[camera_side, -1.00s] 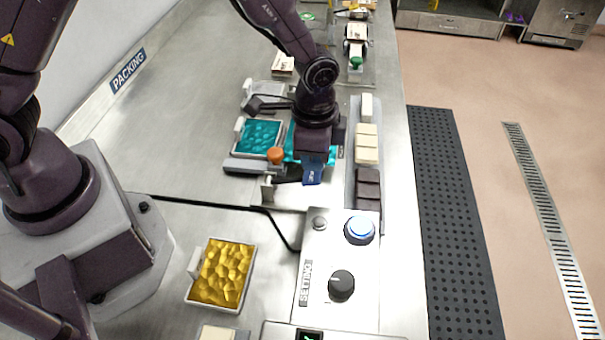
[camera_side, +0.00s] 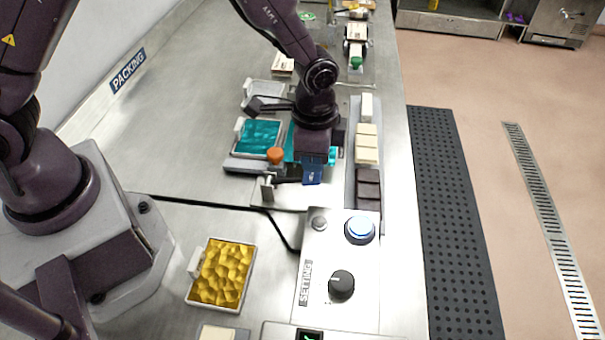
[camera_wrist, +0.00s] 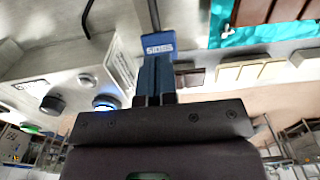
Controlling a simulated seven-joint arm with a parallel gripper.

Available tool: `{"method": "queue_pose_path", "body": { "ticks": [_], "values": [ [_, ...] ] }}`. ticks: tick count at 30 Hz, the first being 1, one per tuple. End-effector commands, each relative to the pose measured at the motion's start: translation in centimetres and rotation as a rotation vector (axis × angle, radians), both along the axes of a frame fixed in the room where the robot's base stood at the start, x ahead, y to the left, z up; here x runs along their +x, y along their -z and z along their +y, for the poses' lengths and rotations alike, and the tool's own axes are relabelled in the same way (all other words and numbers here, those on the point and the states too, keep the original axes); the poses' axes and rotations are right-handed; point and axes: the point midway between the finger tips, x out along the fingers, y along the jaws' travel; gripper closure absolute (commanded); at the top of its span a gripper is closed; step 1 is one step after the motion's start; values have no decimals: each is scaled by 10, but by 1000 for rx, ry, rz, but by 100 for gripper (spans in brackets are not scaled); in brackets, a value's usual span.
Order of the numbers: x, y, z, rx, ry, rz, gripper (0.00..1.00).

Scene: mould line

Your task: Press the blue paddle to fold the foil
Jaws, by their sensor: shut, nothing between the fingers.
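The blue paddle (camera_side: 313,173) has a small white label and sits just below my gripper in the side view. In the wrist view the paddle (camera_wrist: 158,43) is directly ahead of the fingertips, at the end of a thin dark rod. My gripper (camera_wrist: 156,65) is shut and empty. Its fingertips are at the paddle's edge; I cannot tell whether they touch it. The teal foil (camera_wrist: 222,33) lies beside the paddle in the wrist view, with dark brown pieces on it. In the side view my gripper hides much of the foil.
A rail of cream and brown bars (camera_side: 353,187) is to the right. A control panel (camera_side: 309,268) with a lit blue button (camera_side: 360,229) is nearer the camera.

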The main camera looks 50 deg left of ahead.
Motion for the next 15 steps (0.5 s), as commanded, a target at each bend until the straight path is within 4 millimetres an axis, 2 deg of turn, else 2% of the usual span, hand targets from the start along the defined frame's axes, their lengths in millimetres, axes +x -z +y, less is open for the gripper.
{"method": "queue_pose_path", "body": {
  "ticks": [15],
  "values": [
    [0, 22, 0, 0, 0, 1, 100]
  ]
}}
